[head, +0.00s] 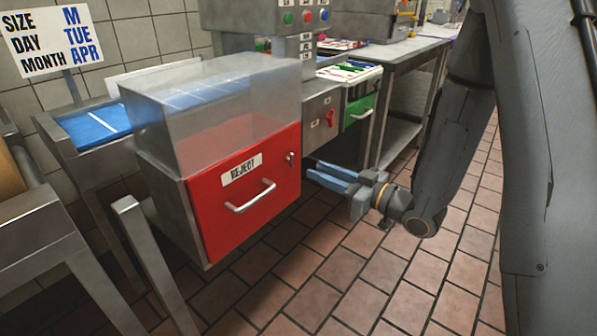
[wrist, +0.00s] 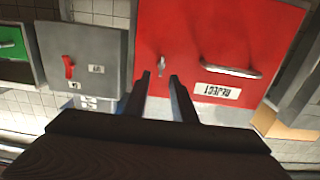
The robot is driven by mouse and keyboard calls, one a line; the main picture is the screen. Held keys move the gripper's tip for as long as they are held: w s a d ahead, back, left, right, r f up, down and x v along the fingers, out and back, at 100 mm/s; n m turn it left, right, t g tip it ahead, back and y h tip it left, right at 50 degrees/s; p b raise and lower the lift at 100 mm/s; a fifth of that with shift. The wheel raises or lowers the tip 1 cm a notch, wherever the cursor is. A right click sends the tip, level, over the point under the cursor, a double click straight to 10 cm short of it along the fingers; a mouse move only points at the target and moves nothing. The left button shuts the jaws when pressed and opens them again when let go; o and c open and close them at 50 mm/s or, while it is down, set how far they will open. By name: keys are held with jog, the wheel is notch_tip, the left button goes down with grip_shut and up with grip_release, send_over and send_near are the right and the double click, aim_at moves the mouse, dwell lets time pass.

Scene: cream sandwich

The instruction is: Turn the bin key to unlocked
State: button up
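The red reject bin (head: 225,225) has a REJECT label, a silver handle and a small silver key (head: 291,159) at its upper right. In the wrist view the red bin front (wrist: 220,30) appears upside down, with the key (wrist: 162,70) left of the handle. My gripper (head: 318,175) is in front of the bin's right side, a little below and right of the key. In the wrist view my gripper (wrist: 160,82) has its two fingers apart with nothing between them. Its tips point toward the key, which shows just beyond the gap.
A grey box with a red switch (head: 330,118) stands right of the bin. A green drawer (head: 358,112) is beyond it. A blue conveyor (head: 95,125) lies at the left and a metal post (head: 140,250) stands before the bin. The tiled floor (head: 330,270) is clear.

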aim_at(298, 162)
jog(key=x, duration=0.7)
jog(key=shift+w+a+r+b, duration=0.1)
jog(key=shift+a+b, duration=0.25)
jog(key=shift+a, duration=0.1)
jog(key=shift+c, duration=0.4)
grip_shut()
